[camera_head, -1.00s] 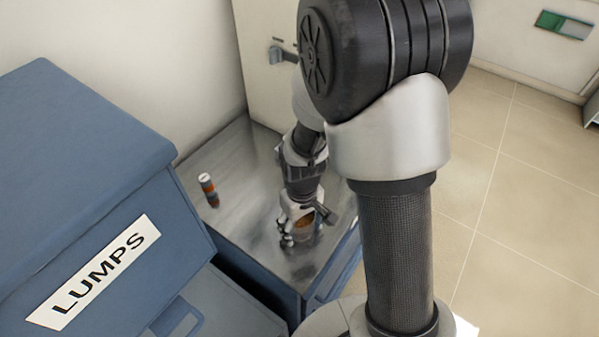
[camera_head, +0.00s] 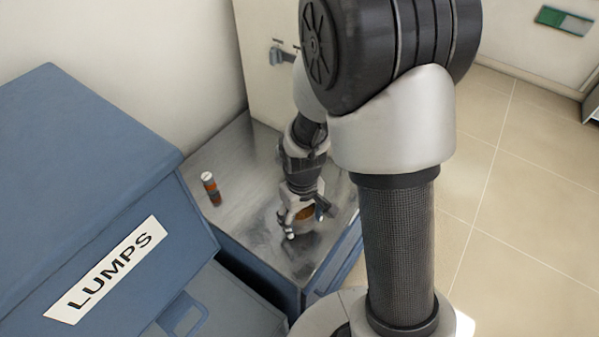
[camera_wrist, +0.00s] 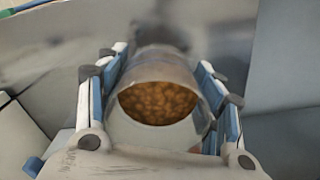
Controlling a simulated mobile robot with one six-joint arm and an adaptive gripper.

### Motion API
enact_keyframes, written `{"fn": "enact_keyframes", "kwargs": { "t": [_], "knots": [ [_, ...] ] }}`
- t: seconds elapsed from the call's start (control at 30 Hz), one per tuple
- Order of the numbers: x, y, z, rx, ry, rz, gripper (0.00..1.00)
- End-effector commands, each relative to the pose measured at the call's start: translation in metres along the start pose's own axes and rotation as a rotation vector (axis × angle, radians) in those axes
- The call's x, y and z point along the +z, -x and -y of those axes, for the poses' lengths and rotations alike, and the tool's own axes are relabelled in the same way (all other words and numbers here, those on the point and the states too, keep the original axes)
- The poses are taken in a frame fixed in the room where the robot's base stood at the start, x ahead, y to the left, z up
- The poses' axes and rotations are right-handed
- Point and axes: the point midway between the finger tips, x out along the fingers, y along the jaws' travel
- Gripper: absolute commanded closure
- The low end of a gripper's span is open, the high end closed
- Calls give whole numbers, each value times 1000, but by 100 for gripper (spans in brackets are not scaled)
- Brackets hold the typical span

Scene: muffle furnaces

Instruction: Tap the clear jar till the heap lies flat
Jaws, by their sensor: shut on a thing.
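The clear jar (camera_wrist: 158,82) sits between the two fingers of my gripper (camera_wrist: 160,95) in the wrist view. Orange-brown lumps (camera_wrist: 158,102) show inside it; whether their top is heaped or level I cannot tell. In the head view my gripper (camera_head: 304,218) is shut on the jar over the steel top of a bench (camera_head: 240,165). The lumps show as a small orange patch (camera_head: 305,213) between the fingers. Whether the jar's base touches the steel is hidden.
A small container with orange and dark bands and a white cap (camera_head: 211,188) stands on the steel top to the left. A blue box labelled LUMPS (camera_head: 110,270) fills the left front. A pale cabinet (camera_head: 262,60) stands behind. The steel between container and gripper is clear.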

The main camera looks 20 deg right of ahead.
Motion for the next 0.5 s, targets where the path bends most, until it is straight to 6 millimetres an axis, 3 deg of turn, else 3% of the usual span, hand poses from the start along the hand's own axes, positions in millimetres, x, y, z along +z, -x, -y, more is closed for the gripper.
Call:
{"fn": "enact_keyframes", "kwargs": {
  "t": [0.13, 0.5],
  "knots": [
    [1, -37, 0, -1, 0, 4, 61],
    [0, -25, 0, 0, 0, 0, 65]
  ]
}}
